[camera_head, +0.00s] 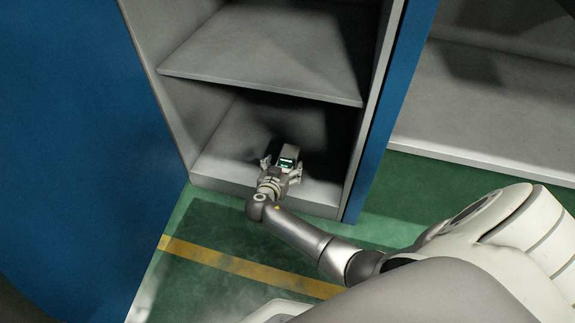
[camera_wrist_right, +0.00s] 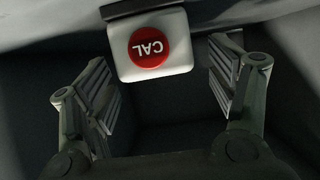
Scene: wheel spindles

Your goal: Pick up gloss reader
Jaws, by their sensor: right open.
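In the right wrist view, a pale body with a round red CAL button (camera_wrist_right: 148,50) shows at the top, apparently the same device. My right gripper (camera_head: 281,168) is open at the reader, one finger to each side. In the right wrist view the fingers (camera_wrist_right: 160,88) are spread wide, with dark gaps between each finger and the device. My left gripper is not in view.
A middle shelf (camera_head: 262,72) hangs above the reader. The cabinet's blue side panels (camera_head: 388,95) stand left and right of the opening. The bottom shelf (camera_head: 222,168) is otherwise bare where lit; its back is in shadow. The green floor has a yellow stripe (camera_head: 230,263).

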